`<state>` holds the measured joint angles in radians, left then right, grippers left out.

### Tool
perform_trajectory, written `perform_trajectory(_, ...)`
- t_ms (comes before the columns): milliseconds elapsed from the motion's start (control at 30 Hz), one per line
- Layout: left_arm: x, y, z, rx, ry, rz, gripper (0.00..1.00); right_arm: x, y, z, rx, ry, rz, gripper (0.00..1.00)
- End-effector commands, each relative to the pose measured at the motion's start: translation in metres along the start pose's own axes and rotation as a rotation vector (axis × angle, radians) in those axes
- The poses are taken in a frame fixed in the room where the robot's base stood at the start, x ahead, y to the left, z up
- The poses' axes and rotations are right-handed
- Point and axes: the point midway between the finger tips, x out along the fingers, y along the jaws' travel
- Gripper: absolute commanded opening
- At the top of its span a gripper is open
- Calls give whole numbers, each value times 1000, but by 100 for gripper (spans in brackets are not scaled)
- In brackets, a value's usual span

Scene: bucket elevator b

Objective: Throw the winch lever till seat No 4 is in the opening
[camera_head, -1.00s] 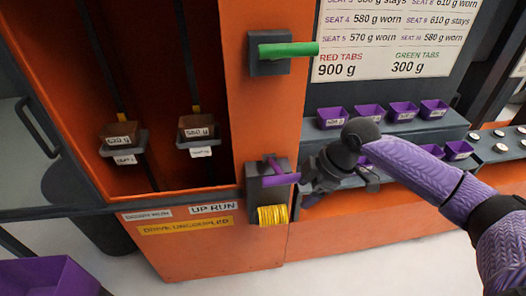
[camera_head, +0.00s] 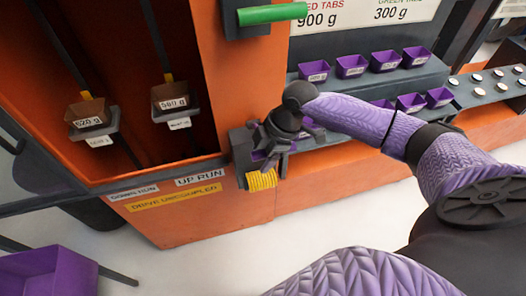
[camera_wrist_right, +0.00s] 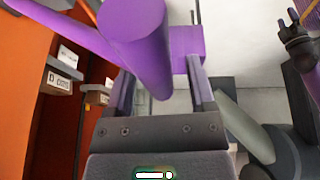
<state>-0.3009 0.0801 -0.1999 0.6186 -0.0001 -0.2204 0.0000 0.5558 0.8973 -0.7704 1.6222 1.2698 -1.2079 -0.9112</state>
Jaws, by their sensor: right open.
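The winch's purple lever (camera_wrist_right: 138,40) passes between the spread fingers of my right gripper (camera_wrist_right: 160,90) in the wrist view. I cannot tell whether the fingers touch it. In the head view my right gripper (camera_head: 270,143) covers most of the lever, above the yellow rope coil (camera_head: 262,180). Two seats hang in the orange opening. The left seat (camera_head: 95,136) holds a brown block marked 620 g (camera_head: 88,113). The right seat (camera_head: 180,115) holds one marked 580 g (camera_head: 170,95). Their seat numbers are too small to read. A dark gripper, seemingly my left (camera_wrist_right: 296,38), shows small in the wrist view.
A green lever (camera_head: 272,14) sticks out above the winch. Purple bins (camera_head: 352,66) stand on a grey shelf to the right, beside a panel of round pale pieces (camera_head: 500,86). A yellow plate reads DRIVE UNCOUPLED (camera_head: 175,197). A purple crate (camera_head: 45,270) stands at lower left.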

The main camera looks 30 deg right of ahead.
Motion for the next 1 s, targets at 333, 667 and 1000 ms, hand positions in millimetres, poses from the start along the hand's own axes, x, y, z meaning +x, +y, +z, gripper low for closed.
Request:
perform_trajectory(333, 0, 0, -1, 0, 3, 0, 59, 0, 0, 0, 0, 0, 1, 36)
perform_trajectory(667, 0, 0, -2, 0, 4, -1, 59, 0, 0, 0, 1, 0, 1, 0)
perform_trajectory(1000, 0, 0, -2, 0, 4, 0, 59, -1, 0, 0, 1, 0, 1, 0)
